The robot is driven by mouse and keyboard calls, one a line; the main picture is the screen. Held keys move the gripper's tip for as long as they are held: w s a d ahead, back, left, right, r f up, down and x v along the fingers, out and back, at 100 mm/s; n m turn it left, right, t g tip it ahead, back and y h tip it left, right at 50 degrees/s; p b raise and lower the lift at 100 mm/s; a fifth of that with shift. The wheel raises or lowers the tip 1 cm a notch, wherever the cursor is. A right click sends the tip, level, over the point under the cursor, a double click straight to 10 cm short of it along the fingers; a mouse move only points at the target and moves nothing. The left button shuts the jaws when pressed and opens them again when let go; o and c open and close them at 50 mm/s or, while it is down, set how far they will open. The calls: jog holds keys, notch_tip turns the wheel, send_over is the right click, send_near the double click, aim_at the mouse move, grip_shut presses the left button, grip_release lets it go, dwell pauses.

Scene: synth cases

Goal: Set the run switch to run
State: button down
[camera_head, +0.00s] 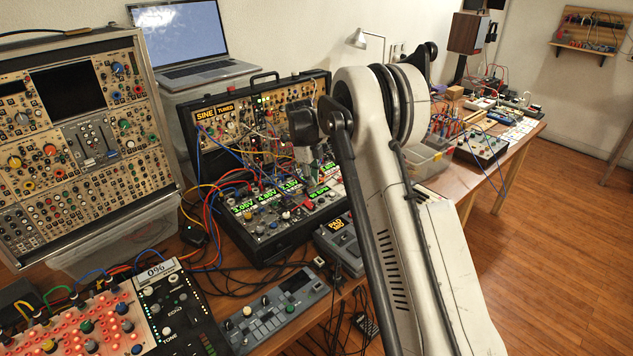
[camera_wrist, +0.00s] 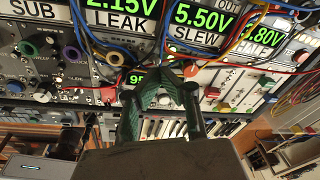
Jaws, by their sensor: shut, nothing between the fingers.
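My gripper (camera_wrist: 164,84) reaches over a synth panel in the wrist view. Its two dark green fingers are shut with nothing held, and their tips cover part of the panel. The panel (camera_wrist: 100,97) has green number displays, with labels reading SUB, LEAK and SLEW. A red knob (camera_wrist: 190,71) sits just beyond the fingertips, and a small red control (camera_wrist: 212,92) is to their right. I cannot tell which control is the run switch. In the head view, my gripper (camera_head: 312,184) is low over the black synth case (camera_head: 268,246), partly hidden by my arm.
Patch cables (camera_wrist: 245,35) loop over the panel close to the fingers. A tall synth case (camera_head: 152,160) and a laptop (camera_head: 185,35) stand to the left. A grey keypad unit (camera_head: 275,312) lies at the table's front. A clear plastic bin (camera_head: 425,160) is right of the arm.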

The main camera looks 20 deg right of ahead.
jog(key=shift+r, duration=0.1)
jog(key=shift+r, duration=0.65)
jog(key=w+a+r+p, duration=0.3)
jog(key=w+r+p, duration=0.1)
jog(key=r, duration=0.3)
jog(key=shift+w+a+r, duration=0.15)
jog(key=shift+w+r, duration=0.25)
jog(key=shift+w, duration=0.3)
